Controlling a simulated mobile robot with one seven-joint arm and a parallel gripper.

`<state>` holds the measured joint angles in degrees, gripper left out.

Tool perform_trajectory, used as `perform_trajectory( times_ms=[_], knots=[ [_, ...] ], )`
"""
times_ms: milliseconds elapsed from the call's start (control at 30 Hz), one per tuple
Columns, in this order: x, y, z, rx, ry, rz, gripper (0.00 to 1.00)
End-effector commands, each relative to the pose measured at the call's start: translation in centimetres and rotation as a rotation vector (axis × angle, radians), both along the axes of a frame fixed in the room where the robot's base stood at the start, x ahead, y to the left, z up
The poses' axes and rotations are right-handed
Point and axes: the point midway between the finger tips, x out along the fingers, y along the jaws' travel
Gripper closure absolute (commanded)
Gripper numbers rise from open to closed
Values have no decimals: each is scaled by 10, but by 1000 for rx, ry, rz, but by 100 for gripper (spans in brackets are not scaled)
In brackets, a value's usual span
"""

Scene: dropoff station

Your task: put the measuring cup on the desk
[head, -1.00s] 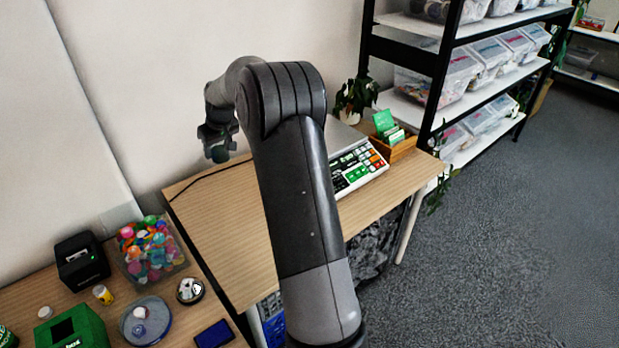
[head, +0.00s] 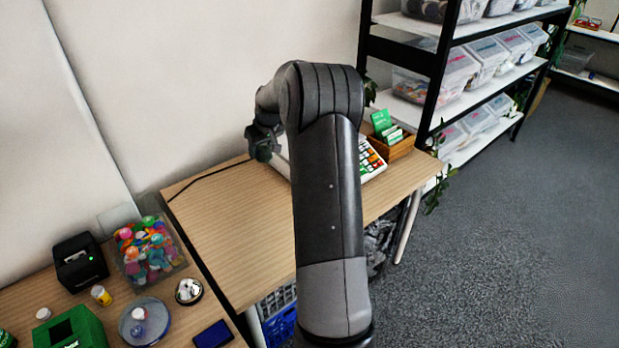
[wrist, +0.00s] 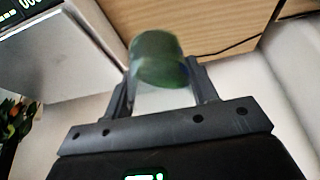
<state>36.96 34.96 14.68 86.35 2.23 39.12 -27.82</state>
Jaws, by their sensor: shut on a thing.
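My gripper (head: 264,150) is above the back part of the wooden desk (head: 225,215), near the wall. In the wrist view its two fingers (wrist: 163,88) are shut on a dark green rounded thing (wrist: 158,58), which I take to be the measuring cup. It is held between the fingertips, with the desk top (wrist: 205,22) behind it. In the head view the green thing (head: 263,152) is small and dark below the gripper, partly hidden by it. I cannot tell the cup's handle or its exact shape.
A wooden box of green cards (head: 395,148) is at the right. A black cable (head: 205,178) crosses the back left. The desk's left and front middle are clear.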

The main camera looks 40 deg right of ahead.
Motion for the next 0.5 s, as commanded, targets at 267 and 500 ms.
perform_trajectory(
  times_ms=[267, 500],
  knots=[
    [0, 1, -51, 2, 3, 0, 72],
    [7, 8, -82, 2, 2, 3, 72]
  ],
)
